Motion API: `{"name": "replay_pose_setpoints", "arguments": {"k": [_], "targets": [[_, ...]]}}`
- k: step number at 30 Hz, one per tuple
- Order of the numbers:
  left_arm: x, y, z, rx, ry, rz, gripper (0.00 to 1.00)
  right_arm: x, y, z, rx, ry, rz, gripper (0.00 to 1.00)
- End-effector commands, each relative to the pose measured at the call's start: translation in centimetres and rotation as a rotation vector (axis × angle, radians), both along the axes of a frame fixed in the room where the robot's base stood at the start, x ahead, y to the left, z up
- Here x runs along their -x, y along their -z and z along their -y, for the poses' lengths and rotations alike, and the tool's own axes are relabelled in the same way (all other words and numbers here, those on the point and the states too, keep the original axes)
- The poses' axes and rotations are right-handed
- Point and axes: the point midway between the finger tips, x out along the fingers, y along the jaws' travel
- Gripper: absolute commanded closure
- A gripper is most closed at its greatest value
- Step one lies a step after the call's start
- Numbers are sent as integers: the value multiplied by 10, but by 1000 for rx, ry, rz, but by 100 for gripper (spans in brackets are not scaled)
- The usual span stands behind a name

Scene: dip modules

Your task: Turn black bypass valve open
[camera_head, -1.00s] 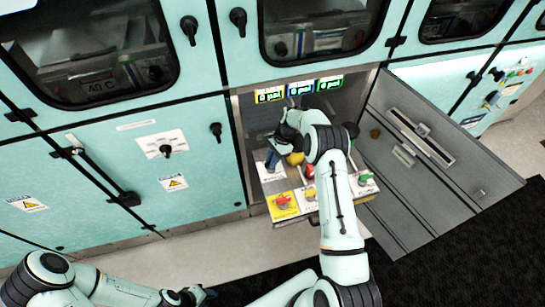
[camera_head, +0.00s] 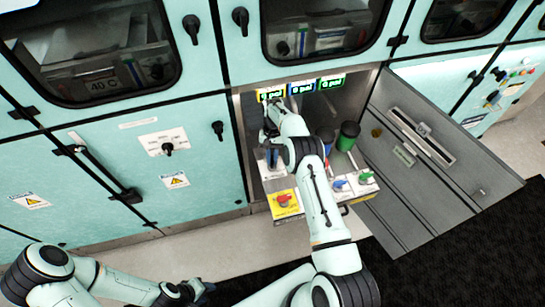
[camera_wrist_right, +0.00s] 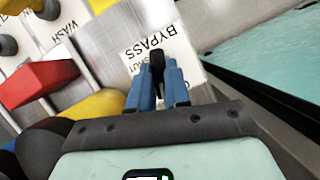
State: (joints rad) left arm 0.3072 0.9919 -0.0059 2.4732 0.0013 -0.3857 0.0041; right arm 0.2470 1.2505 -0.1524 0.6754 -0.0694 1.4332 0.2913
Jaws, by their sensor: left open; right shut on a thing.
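The black bypass valve handle (camera_wrist_right: 157,62) stands between the two blue fingers of my right gripper (camera_wrist_right: 158,88) in the right wrist view, beside a white label reading BYPASS (camera_wrist_right: 177,48). The fingers are shut on it. In the head view my right gripper (camera_head: 272,157) is low at the left of the open cabinet bay, and my arm covers much of it; I cannot make out the handle there. My left gripper (camera_head: 200,290) is open and empty, low in front of the cabinets, far from the valve.
A red valve on a yellow plate (camera_head: 284,198), a blue-handled valve (camera_head: 340,184) and a green-handled valve (camera_head: 365,177) sit along the panel front. A green-and-black cylinder (camera_head: 347,136) stands behind. Pressure displays (camera_head: 301,87) glow above.

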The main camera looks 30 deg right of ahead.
Motion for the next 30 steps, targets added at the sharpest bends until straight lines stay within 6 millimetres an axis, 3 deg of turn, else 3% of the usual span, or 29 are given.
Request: {"name": "replay_pose_setpoints", "arguments": {"k": [13,30], "targets": [[1,0,0,0,0,0,57,2,4,-3,-2,-271,-7,100],[1,1,0,0,0,-1,57,2,5,-3,-4,-328,-9,100]]}}
